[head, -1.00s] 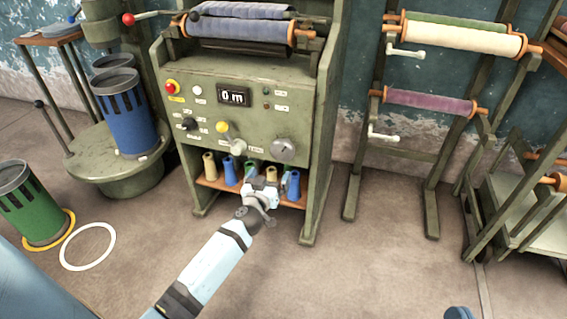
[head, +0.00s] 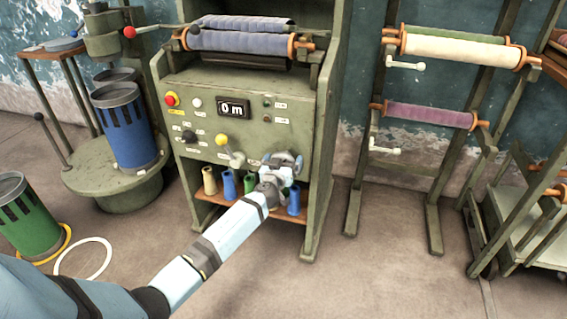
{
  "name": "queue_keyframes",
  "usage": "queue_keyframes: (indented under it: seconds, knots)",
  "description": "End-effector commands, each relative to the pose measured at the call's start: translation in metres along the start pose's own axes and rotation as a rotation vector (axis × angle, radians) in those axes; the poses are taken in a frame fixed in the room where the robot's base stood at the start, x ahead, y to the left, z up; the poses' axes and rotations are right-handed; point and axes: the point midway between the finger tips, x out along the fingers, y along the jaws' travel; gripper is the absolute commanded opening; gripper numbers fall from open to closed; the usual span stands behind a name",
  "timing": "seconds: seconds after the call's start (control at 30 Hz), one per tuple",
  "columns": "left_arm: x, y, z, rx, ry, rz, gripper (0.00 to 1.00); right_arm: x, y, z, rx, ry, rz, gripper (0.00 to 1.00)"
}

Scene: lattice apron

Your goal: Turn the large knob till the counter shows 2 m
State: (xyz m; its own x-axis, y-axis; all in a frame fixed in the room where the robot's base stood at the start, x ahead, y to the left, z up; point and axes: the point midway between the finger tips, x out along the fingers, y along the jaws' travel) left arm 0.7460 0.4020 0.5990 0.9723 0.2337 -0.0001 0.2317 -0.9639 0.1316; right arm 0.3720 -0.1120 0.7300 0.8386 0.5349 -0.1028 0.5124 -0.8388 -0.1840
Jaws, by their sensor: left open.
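The green machine's counter (head: 233,108) reads 0 m. My left gripper (head: 285,160) is open in front of the lower right of the panel (head: 215,87), at the large grey knob's place. It covers the knob, so I cannot tell whether the fingers are around it or touching it. A small black knob (head: 188,136) and a lever with a yellow ball (head: 222,140) are to the left on the same panel. My right gripper is not in view.
A shelf (head: 207,196) with several coloured spools lies just below the gripper. A blue perforated can (head: 126,130) stands left. A rack with rolls (head: 430,116) stands right.

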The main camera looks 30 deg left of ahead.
Motion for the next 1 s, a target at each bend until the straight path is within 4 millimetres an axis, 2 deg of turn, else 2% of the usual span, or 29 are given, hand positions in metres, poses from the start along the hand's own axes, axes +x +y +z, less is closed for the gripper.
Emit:
queue_keyframes:
  seconds: [0.27, 0.4, 0.43, 0.77, 1.0]
  knots:
    - [0.0011, -0.0001, 0.0000, 0.000, 0.000, 0.000, 1.00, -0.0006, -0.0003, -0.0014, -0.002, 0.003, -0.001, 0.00]
    - [0.0011, -0.0001, 0.0000, 0.000, 0.000, 0.000, 0.68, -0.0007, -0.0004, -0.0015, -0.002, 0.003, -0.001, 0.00]
    - [0.0011, -0.0001, 0.0000, 0.000, 0.000, 0.000, 0.63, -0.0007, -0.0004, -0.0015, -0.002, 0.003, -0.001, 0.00]
    - [0.0009, -0.0002, 0.0006, 0.036, 0.000, 0.000, 0.63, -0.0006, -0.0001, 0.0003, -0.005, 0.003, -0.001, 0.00]
    - [0.0008, -0.0009, 0.0012, 0.168, 0.000, -0.001, 0.63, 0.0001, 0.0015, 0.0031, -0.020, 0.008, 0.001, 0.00]
